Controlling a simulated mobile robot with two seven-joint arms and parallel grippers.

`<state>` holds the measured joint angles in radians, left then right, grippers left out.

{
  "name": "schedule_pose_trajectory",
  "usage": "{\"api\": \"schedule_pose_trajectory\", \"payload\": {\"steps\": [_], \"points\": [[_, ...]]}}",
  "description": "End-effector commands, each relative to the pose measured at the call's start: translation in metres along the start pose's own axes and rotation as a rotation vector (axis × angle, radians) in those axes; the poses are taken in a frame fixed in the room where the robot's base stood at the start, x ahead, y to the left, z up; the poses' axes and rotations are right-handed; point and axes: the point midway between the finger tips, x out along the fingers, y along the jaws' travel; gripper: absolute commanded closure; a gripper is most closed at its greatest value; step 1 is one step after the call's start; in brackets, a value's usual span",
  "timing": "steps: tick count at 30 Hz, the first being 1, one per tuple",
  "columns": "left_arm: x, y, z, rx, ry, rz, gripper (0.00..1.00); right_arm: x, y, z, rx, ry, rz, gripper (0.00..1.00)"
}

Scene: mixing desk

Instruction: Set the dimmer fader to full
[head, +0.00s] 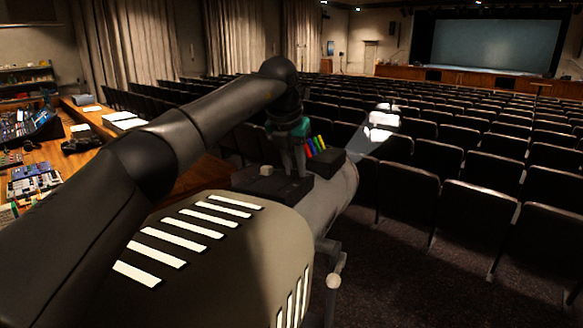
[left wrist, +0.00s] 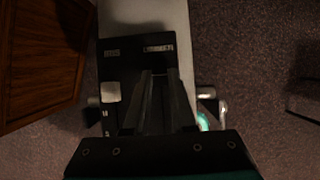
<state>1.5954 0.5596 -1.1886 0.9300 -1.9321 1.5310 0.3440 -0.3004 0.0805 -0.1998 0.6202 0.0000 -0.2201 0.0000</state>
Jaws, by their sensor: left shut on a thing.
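A black control box (head: 283,188) sits on top of a large spotlight whose rear housing (head: 235,255) has bright glowing vents. A small beige knob (head: 266,170) stands on the box; it also shows at the left of the panel in the left wrist view (left wrist: 111,92). My left gripper (head: 300,173) points down onto the box, right of the knob. In the left wrist view its dark fingers (left wrist: 159,76) are shut on the dimmer fader over the black panel (left wrist: 125,68). The fingers hide the fader, so its setting cannot be told. My right gripper is not in view.
Several coloured levers (head: 316,146) stand just beyond the gripper, beside a dark block (head: 326,162). A wooden desk (head: 90,110) with mixing gear (head: 35,182) is on the left. Rows of seats (head: 480,213) fill the right, with a stage screen (head: 495,45) behind.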

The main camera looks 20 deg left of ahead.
Motion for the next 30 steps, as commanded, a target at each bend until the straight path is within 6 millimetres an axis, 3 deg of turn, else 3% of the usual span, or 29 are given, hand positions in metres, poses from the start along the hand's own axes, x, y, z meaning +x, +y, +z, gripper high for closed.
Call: {"api": "schedule_pose_trajectory", "payload": {"steps": [11,12,20,30], "points": [[-0.0011,-0.0001,0.0051,0.002,-0.014,0.001,1.0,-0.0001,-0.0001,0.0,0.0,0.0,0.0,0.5],[-0.0012,-0.0001,0.005,0.002,-0.014,0.001,0.74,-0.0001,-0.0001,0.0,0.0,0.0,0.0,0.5],[0.0002,0.0002,0.0034,0.001,-0.008,0.002,0.45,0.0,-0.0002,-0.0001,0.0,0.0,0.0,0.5],[-0.0045,0.0002,0.0031,0.001,-0.007,0.001,0.45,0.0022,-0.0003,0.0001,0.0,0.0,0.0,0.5]]}}
